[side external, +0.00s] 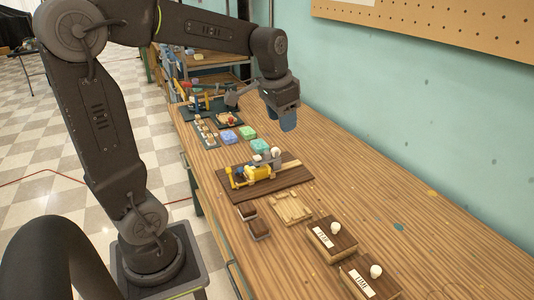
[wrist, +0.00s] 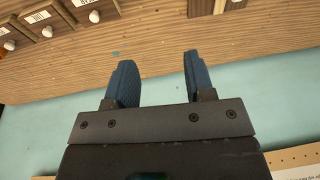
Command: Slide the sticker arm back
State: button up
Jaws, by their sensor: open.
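A dark wooden board (side external: 290,184) lies on the bench with a yellow mechanism (side external: 256,173), a grey part (side external: 268,160) and white knobs on it. The sticker arm seems to be part of this fixture, but it is too small to tell which part. My gripper (side external: 288,122) hangs above the bench, behind the fixture and toward the wall in the side view. In the wrist view its two blue fingers (wrist: 158,80) are apart with nothing between them. A dark board edge (wrist: 205,5) shows at the top of that view, partly cut off.
Two labelled wooden boxes with white knobs (side external: 332,238) (side external: 369,278) stand at the near end. A pale wooden tray (side external: 291,207) and dark blocks (side external: 259,229) lie beside them. Coloured soaps (side external: 246,132) lie beyond the fixture. The bench along the wall (side external: 440,130) is mostly clear.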

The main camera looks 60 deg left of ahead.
jog(key=w+a+f+g, duration=0.1)
jog(key=w+a+f, duration=0.25)
jog(key=a, duration=0.45)
jog(key=g+h, duration=0.1)
jog(key=g, duration=0.1)
send_over(267, 152)
notch_tip(267, 152, down, 5)
notch_tip(267, 152, down, 14)
jog(key=shift+f, duration=0.1)
grip_shut()
